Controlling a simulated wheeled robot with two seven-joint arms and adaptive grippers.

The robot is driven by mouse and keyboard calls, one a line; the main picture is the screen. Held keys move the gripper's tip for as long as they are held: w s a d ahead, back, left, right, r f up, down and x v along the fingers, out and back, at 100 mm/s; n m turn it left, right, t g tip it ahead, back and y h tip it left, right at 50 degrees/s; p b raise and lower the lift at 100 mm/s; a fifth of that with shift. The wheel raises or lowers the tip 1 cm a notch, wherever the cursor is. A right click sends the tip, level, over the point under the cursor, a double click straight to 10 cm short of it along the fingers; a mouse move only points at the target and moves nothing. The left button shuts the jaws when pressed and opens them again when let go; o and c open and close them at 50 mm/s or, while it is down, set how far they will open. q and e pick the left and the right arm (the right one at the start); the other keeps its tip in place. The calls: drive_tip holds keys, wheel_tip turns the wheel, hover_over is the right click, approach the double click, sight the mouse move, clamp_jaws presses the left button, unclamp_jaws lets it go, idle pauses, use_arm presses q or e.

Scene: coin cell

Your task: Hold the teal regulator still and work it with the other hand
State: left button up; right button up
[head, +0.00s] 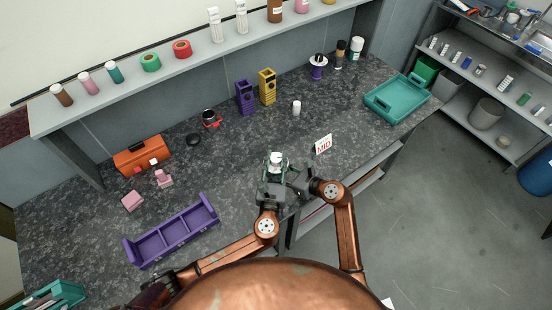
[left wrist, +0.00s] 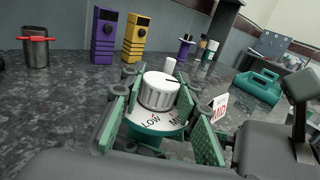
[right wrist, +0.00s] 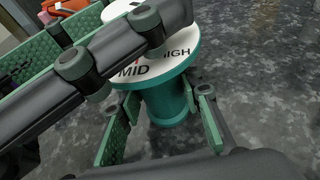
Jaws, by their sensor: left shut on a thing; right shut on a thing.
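The teal regulator (head: 278,168) stands on the dark counter near its front edge. Its teal body (right wrist: 165,103) shows in the right wrist view, under a white dial (right wrist: 180,52) with MID and HIGH. The white ribbed knob (left wrist: 158,92) on top shows in the left wrist view, with a black line toward the upper right. My left gripper (left wrist: 160,105) is shut on the knob from the sides. My right gripper (right wrist: 163,125) is shut on the teal body below the dial. A white card with red MID (head: 323,144) stands to the right; the left wrist view also shows it (left wrist: 219,112).
A purple divided tray (head: 172,231) and pink blocks (head: 133,201) lie at left. An orange box (head: 142,155) is behind them. Purple (head: 245,97) and yellow (head: 267,86) holders and a small white bottle (head: 296,108) stand behind. A teal tray (head: 397,97) is at right.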

use_arm(q)
drive_tip(key=c, duration=0.4)
drive_tip(key=shift+w+a+m+g+h, duration=0.15)
drive_tip(key=shift+m+g+h, duration=0.1)
drive_tip(key=shift+m+h, duration=0.6)
drive_tip(key=shift+s+a+m+g+h, duration=0.1)
drive_tip(key=shift+m+g+h, duration=0.15)
drive_tip(key=shift+m+h, duration=0.6)
drive_tip(key=shift+c, duration=0.2)
drive_tip(key=shift+d+m+g+h, duration=0.1)
drive_tip(key=shift+m+g+h, duration=0.45)
drive_tip(key=shift+h, duration=1.05)
drive_tip(key=o, duration=1.2)
drive_tip(key=v, duration=1.2)
